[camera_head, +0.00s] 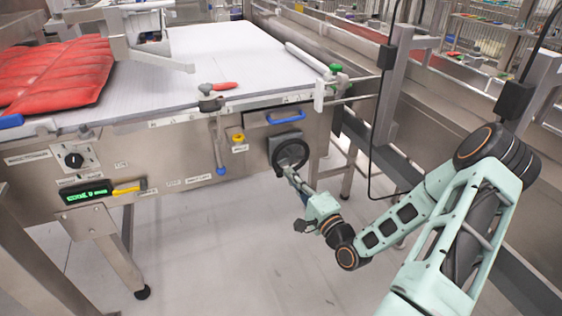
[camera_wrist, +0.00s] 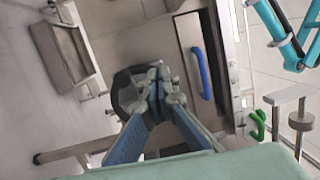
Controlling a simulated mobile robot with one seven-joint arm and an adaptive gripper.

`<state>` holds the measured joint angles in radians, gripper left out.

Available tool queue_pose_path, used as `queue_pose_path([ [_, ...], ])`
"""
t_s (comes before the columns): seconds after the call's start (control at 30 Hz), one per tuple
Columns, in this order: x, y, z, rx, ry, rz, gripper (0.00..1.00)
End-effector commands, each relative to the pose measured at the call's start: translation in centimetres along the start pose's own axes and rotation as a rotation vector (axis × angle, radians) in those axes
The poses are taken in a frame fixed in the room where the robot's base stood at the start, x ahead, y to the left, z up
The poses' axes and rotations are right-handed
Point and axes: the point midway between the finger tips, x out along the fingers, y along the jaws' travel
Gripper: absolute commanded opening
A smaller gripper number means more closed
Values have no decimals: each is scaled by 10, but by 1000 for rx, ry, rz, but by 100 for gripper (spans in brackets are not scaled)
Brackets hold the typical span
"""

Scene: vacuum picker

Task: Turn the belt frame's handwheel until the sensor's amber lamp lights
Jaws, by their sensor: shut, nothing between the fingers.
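The dark handwheel (camera_head: 290,152) is mounted on the front panel of the belt frame (camera_head: 190,160), near its right end. In the wrist view the dark rim of the handwheel (camera_wrist: 122,95) shows behind and left of my fingers. My gripper (camera_head: 287,172) is at the lower part of the wheel, with its fingers shut and nothing between them. In the wrist view the fingertips of my gripper (camera_wrist: 158,76) overlap the wheel; whether they touch it, I cannot tell. I cannot make out the sensor or a lit amber lamp for certain.
Red packs (camera_head: 55,72) lie on the white belt (camera_head: 215,65). A green-lettered display (camera_head: 87,194) and a black knob (camera_head: 74,160) sit on the left of the panel. A blue handle (camera_wrist: 201,73) and a green knob (camera_wrist: 257,124) are near the wheel. A black cable hangs beside my arm.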

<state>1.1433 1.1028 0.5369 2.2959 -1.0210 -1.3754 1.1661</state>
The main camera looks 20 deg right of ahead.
Motion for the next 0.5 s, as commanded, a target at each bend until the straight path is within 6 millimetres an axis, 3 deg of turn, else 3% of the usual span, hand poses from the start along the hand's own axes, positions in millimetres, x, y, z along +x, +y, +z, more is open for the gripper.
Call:
queue_pose_path([
  [0.03, 1, -10, 0, -82, 9, 20, 0],
  [0.5, -3, -35, 1, -947, -6, 262, 0],
])
